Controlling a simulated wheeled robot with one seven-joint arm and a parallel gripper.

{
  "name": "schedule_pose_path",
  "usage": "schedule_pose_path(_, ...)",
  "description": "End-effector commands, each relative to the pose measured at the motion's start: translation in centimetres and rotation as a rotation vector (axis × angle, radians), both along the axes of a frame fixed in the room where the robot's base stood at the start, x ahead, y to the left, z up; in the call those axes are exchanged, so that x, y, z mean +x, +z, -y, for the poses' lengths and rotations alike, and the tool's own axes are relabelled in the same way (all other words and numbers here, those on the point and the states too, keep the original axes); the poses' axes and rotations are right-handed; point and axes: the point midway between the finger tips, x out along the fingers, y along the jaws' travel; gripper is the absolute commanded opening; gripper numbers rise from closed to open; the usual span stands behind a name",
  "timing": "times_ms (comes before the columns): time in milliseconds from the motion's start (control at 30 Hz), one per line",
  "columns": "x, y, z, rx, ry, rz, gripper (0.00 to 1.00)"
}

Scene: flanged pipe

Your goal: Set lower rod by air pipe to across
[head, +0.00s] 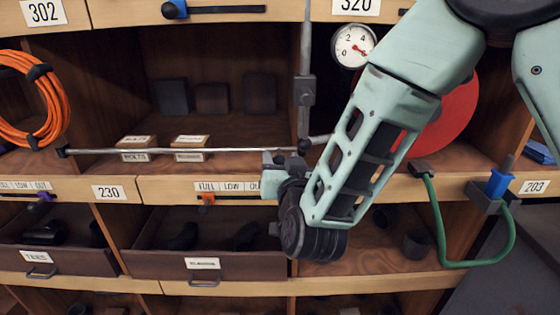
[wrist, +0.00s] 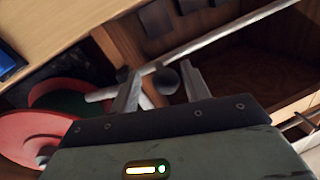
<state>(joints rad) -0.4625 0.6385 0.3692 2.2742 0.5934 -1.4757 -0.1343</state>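An upright grey rod (head: 307,40) with a dark block (head: 305,90) on it runs down the bay divider to a dark ball end (head: 304,145). A long thin pale rod (head: 180,151) lies across the bay at about the height of that ball; I cannot tell how the two join. My gripper (head: 274,170) is at the lower end of the upright rod. In the wrist view my gripper (wrist: 162,88) has its fingers apart, with a dark ball (wrist: 167,80) between them, no clear contact. The pale rod (wrist: 225,36) passes beyond the fingertips.
A gauge (head: 353,45) and red disc (head: 445,118) are behind my arm. A green hose (head: 440,225) with a blue fitting (head: 498,183) hangs right. An orange cable coil (head: 35,100) hangs left. Small boxes (head: 135,148) sit behind the pale rod; drawers (head: 202,262) lie below.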

Motion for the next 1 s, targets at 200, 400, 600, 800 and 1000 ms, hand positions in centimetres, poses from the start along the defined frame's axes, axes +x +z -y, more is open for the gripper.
schedule_pose_path(200,-0.3,0.0,-0.1,0.001,0.004,0.0,0.47)
schedule_pose_path(400,-2.9,-0.2,0.2,0.001,0.007,0.0,0.47)
schedule_pose_path(600,-7.5,-0.3,0.9,0.0,0.008,0.001,0.47)
schedule_pose_path(800,-12.0,-0.3,1.8,0.001,0.006,0.003,0.47)
schedule_pose_path(1000,-12.2,-0.5,1.9,0.004,-0.006,0.005,0.47)
